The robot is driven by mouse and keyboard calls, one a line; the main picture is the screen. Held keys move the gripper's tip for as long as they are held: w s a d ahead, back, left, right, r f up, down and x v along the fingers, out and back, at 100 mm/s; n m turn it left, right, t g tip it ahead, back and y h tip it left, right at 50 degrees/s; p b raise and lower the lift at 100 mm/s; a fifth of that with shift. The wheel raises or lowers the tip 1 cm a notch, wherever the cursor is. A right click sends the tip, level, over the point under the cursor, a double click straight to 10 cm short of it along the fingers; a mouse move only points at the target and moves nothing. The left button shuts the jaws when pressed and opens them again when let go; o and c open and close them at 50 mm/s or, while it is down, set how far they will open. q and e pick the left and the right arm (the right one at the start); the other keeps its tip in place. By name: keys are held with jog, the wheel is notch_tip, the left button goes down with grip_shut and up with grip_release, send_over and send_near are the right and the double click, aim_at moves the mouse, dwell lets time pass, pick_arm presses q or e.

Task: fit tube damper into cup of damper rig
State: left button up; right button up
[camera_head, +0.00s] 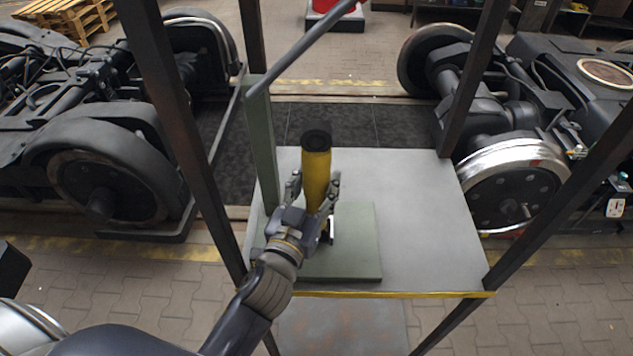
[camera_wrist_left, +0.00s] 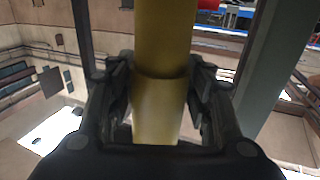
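The tube damper is a yellow cylinder (camera_head: 317,178) with a dark top end, and it stands about upright over the rig. My left gripper (camera_head: 317,190) has its fingers on both sides of the damper and appears closed on it. In the left wrist view the yellow tube (camera_wrist_left: 162,60) runs between the two fingers of the left gripper (camera_wrist_left: 160,105). The damper rig has a green base plate (camera_head: 355,245) on the grey table and a green post (camera_head: 262,150). The cup is hidden behind the gripper and damper, so I cannot tell whether the damper's lower end is in it. My right gripper is not in view.
The grey table (camera_head: 420,200) has free room right of the rig. Dark frame posts (camera_head: 185,120) stand around it. A slanted grey bar (camera_head: 305,45) passes above the damper's left. Tram bogies stand at left (camera_head: 100,180) and right (camera_head: 510,165).

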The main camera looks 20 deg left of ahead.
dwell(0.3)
pick_arm(q)
jog(key=shift+r, duration=0.25)
jog(key=shift+s+f, duration=0.25)
jog(key=shift+s, duration=0.1)
jog(key=s+b, duration=0.4)
jog(key=s, duration=0.7)
jog(key=shift+s+a+r, duration=0.2)
